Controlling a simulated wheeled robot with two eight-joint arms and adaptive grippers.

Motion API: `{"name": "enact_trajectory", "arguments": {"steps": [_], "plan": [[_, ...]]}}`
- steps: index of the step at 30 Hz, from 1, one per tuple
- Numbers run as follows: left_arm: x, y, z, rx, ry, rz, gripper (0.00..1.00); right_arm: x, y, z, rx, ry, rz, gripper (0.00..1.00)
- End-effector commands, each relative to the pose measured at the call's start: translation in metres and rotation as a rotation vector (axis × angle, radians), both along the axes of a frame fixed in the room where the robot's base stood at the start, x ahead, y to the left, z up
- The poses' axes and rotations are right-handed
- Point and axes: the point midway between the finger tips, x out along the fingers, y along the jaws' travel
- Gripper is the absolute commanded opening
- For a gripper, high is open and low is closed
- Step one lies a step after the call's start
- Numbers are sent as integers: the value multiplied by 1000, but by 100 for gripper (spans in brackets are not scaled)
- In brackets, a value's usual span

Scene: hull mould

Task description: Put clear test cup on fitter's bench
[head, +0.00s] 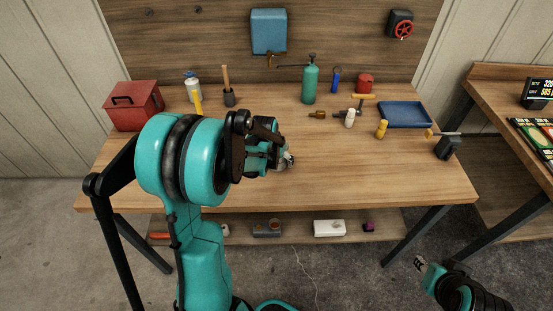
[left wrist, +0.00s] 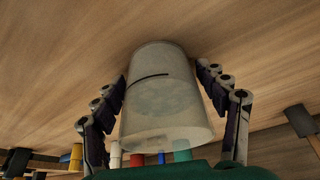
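The clear test cup (left wrist: 166,100) fills the middle of the left wrist view, a pale, see-through tapered cup with a dark line on its side. My left gripper (left wrist: 163,75) has a finger on each side of it, and both fingers appear to touch its wall. In the head view, my left gripper (head: 287,160) is low over the middle of the fitter's bench (head: 370,175), and my arm mostly hides the cup. I cannot tell whether the cup touches the wood. My right gripper (head: 420,264) is low in front of the bench, away from everything; its opening is too small to judge.
A red toolbox (head: 133,106), green bottle (head: 310,80), blue tray (head: 405,114) and several small tools stand along the bench's back. A dark clamp-like block (head: 446,147) is at its right end. The bench's front middle and right are clear. Another table (head: 490,95) stands at right.

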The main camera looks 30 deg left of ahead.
Motion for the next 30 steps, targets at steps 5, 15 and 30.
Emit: {"name": "enact_trajectory", "arguments": {"steps": [5, 15, 30], "plan": [[0, 0, 1, 0, 0, 0, 81, 0, 0, 1, 0, 0, 0, 34], [-7, -1, 23, 0, 0, 1, 81, 0, 0, 12, 0, 0, 0, 34], [-43, -7, 109, 0, 0, 0, 81, 0, 0, 45, 0, 0, 0, 34]]}}
